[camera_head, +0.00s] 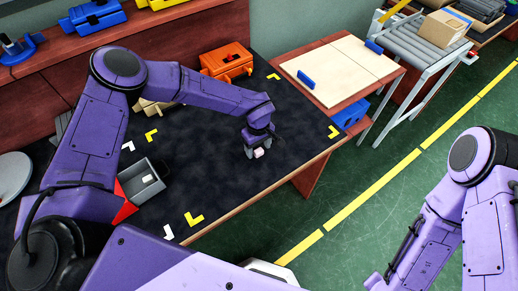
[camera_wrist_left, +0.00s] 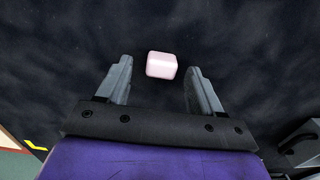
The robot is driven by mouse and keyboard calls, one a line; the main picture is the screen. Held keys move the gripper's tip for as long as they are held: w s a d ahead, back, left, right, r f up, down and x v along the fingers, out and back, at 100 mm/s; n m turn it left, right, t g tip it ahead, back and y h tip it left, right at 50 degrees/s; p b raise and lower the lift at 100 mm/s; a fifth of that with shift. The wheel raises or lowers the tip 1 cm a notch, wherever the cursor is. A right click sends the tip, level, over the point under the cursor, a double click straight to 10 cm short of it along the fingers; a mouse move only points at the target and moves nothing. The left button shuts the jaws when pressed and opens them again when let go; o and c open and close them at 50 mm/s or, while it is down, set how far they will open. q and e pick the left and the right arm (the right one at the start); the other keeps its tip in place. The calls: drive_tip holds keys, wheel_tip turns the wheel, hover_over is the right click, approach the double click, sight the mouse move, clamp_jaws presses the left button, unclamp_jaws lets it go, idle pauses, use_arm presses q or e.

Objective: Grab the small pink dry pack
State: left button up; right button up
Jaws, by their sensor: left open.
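The small pink dry pack (camera_head: 259,153) lies on the dark mat of the table, close to the mat's front right part. It also shows in the left wrist view (camera_wrist_left: 162,65), a pale pink block with rounded edges. My left gripper (camera_head: 257,150) is right above and around the pack's near side in the head view. In the left wrist view its two fingers (camera_wrist_left: 160,78) are spread wide, with the pack between and slightly beyond the tips, touching neither finger. My right arm shows at the right edge of the head view; its gripper is not clearly seen.
A grey open bin (camera_head: 143,182) with a white item sits at left on the mat. An orange toolbox (camera_head: 226,63) stands at the back. A pale board (camera_head: 340,68) with blue handles and a roller conveyor (camera_head: 430,42) carrying a carton (camera_head: 444,29) are at right. Mat around the pack is clear.

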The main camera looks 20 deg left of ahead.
use_arm(q)
drive_tip(key=shift+w+f, duration=0.1)
drive_tip(key=shift+f, duration=0.55)
drive_tip(key=shift+r, duration=0.1)
drive_tip(key=shift+s, duration=0.25)
drive_tip(key=shift+c, duration=0.9)
drive_tip(key=c, duration=0.9)
